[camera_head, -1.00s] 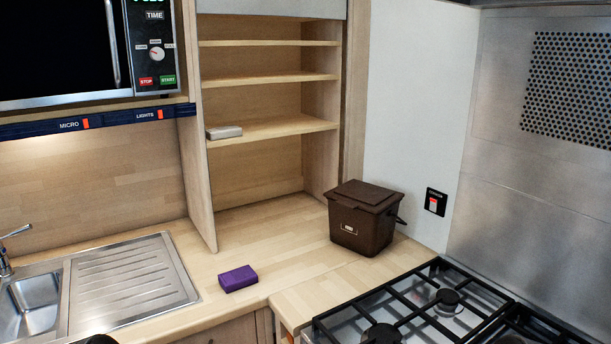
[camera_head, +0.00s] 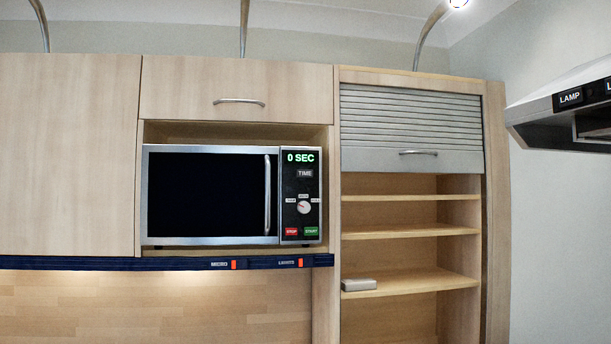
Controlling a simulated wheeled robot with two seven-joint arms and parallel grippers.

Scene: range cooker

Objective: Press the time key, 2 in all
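The microwave (camera_head: 212,196) sits in an open niche of the wall cupboards, with its door closed. Its control panel is on the right side. The display (camera_head: 300,157) reads "0 SEC" in green. The time key (camera_head: 305,173) is a small dark key labelled TIME, just under the display. A round dial (camera_head: 304,207) is below it, then a red stop key (camera_head: 291,231) and a green start key (camera_head: 311,231). Neither of my grippers shows in the head view now.
A dark blue rail (camera_head: 170,263) with micro and lights switches runs below the microwave. Right of it stands a shelf unit (camera_head: 410,232) with a partly lowered roller shutter (camera_head: 411,125) and a small grey box (camera_head: 358,285). A cooker hood (camera_head: 560,100) juts out at the right.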

